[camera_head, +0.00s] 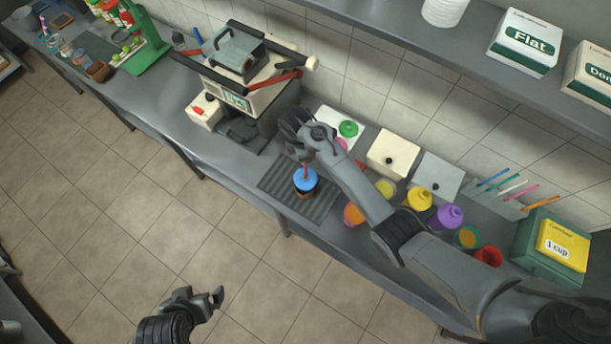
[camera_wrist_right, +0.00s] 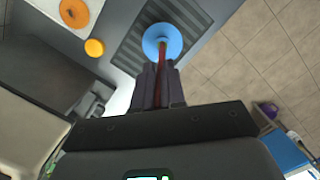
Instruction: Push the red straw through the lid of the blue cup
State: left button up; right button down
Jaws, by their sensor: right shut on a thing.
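The blue cup, with its blue lid (camera_head: 305,181), stands on the dark ribbed mat on the counter. In the right wrist view the round lid (camera_wrist_right: 150,36) lies just beyond my fingertips. My right gripper (camera_head: 304,158) is above the cup, shut on the red straw (camera_wrist_right: 162,58). The straw (camera_head: 306,172) points down to the lid's middle, and its lower end meets the lid in both views. I cannot tell whether it passes through. My left gripper (camera_head: 208,298) hangs over the floor, away from the counter; its finger gap is unclear.
Orange, yellow and purple cups (camera_head: 449,217) stand right of the mat (camera_head: 275,184), under my right arm. A press machine (camera_head: 242,88) stands to the left. A straw holder (camera_head: 497,203) and a green box (camera_head: 527,240) are at the far right.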

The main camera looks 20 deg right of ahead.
aim_at(306, 170)
jog(key=shift+f+b, duration=2.3)
jog(key=shift+f, duration=1.95)
jog(key=shift+f+b, duration=0.85)
jog(key=shift+f, duration=0.5)
jog(key=c, duration=1.1)
grip_release()
